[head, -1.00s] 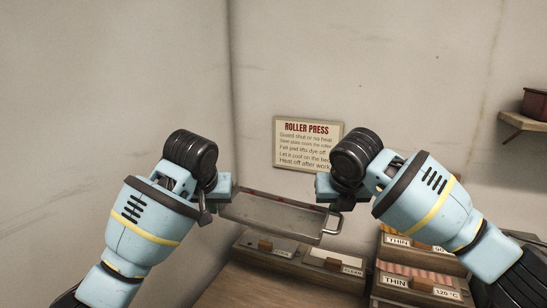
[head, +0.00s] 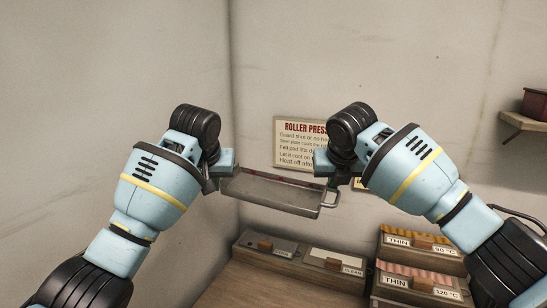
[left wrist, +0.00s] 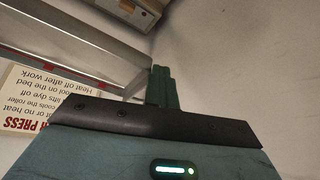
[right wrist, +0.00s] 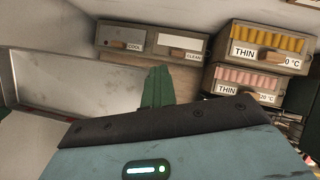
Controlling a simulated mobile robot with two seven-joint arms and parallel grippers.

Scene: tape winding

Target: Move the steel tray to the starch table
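The steel tray (head: 272,194) is a shallow grey rectangle with a wire handle at its right end. It hangs in the air between my two grippers, above the wooden surface and close to the wall corner. My left gripper (head: 221,180) is at the tray's left end and appears shut on it; the grip is partly hidden. My right gripper (head: 333,177) is at the right end, by the handle, and appears shut on it. The tray also shows in the left wrist view (left wrist: 100,45) and the right wrist view (right wrist: 75,80). No starch table is identifiable.
Low boxes labelled COOL (head: 268,246) and CLEAN (head: 336,264) stand on the wooden surface (head: 255,285) below the tray. Stacked THIN boxes (head: 415,285) of rolls stand to the right. A ROLLER PRESS sign (head: 298,150) is on the wall behind. A shelf (head: 518,124) juts out at the right.

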